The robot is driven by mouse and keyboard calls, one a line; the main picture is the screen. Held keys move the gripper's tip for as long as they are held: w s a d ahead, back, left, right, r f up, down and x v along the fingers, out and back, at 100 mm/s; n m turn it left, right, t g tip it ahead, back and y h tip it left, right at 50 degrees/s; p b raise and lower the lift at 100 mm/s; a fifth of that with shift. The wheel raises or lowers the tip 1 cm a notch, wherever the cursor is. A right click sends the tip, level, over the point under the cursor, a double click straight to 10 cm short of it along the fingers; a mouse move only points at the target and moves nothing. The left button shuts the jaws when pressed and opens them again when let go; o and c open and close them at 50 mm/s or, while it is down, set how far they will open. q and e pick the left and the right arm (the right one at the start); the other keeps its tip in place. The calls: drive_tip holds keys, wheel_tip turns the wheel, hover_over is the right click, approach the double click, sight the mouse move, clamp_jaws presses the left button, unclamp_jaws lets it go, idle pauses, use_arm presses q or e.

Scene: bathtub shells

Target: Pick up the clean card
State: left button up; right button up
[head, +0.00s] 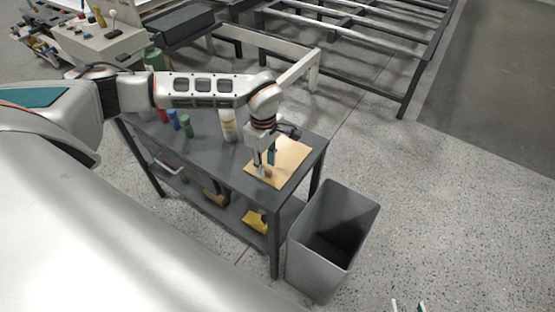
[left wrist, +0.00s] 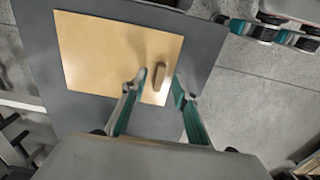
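A flat tan card (head: 291,156) lies on the grey table near its right end. It also shows in the left wrist view (left wrist: 95,50). A small brown oblong piece (left wrist: 159,76) is on the card near one edge; I cannot tell what it is. My left gripper (head: 264,162) points down over the card's near part. Its fingers are apart in the left wrist view (left wrist: 159,86), with the brown piece between and just beyond the tips. I cannot tell whether the tips touch the card. Two fingertips of my right gripper (head: 407,306) show apart at the bottom edge, far from the card.
A white bottle (head: 228,125) and several small coloured bottles stand on the table (head: 205,152), left of the card. A grey open bin (head: 332,236) stands on the floor at the table's right end. A yellow item (head: 256,220) lies on the lower shelf. Floor at right is clear.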

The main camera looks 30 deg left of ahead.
use_arm(q)
wheel_tip(320, 180, down, 2)
drive_tip(key=shift+f, duration=0.1)
clamp_jaws()
